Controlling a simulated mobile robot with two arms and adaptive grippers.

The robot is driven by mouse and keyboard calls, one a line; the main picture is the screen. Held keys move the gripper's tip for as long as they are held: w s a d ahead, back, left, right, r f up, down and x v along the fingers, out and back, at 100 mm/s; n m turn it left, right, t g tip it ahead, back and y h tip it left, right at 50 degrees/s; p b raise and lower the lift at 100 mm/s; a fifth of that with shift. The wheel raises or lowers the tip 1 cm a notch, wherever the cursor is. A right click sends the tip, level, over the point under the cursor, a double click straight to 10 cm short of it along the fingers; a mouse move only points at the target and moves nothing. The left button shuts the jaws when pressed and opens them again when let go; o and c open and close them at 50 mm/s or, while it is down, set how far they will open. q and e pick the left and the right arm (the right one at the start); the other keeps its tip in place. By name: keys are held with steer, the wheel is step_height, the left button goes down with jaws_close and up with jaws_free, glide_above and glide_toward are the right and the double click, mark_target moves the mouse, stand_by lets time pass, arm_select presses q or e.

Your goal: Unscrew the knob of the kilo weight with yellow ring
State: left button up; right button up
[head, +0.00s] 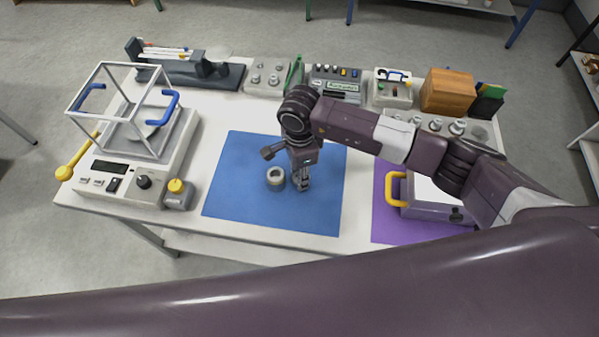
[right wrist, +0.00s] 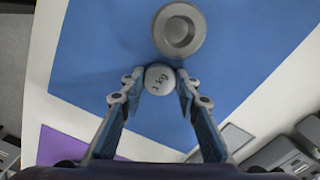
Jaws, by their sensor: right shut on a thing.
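The kilo weight's body (head: 275,179) stands upright on the blue mat (head: 235,205), a grey cylinder with a round recess in its top. It also shows in the right wrist view (right wrist: 179,30). No yellow ring can be made out on it. My right gripper (head: 303,186) is just right of the body, pointing down. In the right wrist view my right gripper (right wrist: 158,82) is shut on a round grey knob (right wrist: 159,76) marked "1 kg". The knob is off the body, beside it. Its underside is hidden. My left gripper is not in view.
A balance with a glass-like case (head: 130,125) stands at the left. A purple mat (head: 385,222) with a yellow-handled device lies at the right. Weight blocks, a wooden box (head: 448,92) and other instruments line the back edge. The blue mat is otherwise clear.

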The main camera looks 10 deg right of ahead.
steer(key=shift+f, duration=0.1)
steer(key=shift+f+b, duration=0.1)
steer(key=shift+b, duration=0.2)
steer(key=o, duration=1.3)
